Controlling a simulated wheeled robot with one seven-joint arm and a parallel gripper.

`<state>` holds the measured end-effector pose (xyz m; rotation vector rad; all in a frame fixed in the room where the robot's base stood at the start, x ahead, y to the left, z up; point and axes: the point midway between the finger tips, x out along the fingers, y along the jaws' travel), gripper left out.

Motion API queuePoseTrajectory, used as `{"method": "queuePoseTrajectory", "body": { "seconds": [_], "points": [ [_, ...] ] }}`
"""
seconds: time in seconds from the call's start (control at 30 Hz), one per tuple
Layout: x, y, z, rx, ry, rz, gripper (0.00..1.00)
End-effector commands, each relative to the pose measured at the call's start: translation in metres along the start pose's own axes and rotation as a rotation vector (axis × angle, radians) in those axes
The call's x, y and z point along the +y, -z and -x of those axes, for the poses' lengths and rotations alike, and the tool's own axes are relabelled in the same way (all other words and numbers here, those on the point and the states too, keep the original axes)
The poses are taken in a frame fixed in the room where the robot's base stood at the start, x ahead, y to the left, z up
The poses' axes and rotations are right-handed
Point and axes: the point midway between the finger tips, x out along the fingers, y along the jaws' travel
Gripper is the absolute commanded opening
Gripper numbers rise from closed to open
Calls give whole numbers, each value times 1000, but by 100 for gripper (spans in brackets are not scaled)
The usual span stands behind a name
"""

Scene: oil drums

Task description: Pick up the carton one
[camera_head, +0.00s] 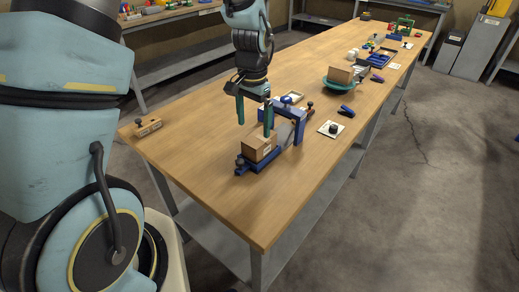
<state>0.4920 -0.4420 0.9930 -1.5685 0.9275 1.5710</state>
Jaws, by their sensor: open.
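A small brown carton (257,150) sits at the front of a blue clamp-like frame (297,119) on the wooden table. A second brown box (340,75) rests in a teal bowl (333,86) farther back, so there are two carton-like things. My gripper (254,118) points down with its two teal fingers apart and nothing between them. It is above and slightly left of the nearer carton. The right finger overlaps the carton's top edge in the picture; I cannot tell whether they touch.
The wooden table (205,165) is clear at its near end and left of the clamp. A wooden block with a knob (148,126) is at the left edge. A white plate with a black knob (331,128) and a blue tool (346,112) lie to the right. Several items crowd the far end.

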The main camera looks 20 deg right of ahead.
Motion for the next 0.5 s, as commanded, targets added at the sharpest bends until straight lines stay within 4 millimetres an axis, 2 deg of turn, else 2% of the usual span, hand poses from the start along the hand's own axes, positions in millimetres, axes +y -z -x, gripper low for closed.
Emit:
{"method": "queuePoseTrajectory", "body": {
  "seconds": [0.03, 0.1, 0.37, 0.5],
  "points": [
    [0, 0, -15, -1, 0, 1, 100],
    [0, 0, -25, 0, 0, 1, 100],
    [0, 1, -38, 1, 0, 2, 100],
    [1, 2, -56, 0, 0, 2, 100]
  ]
}}
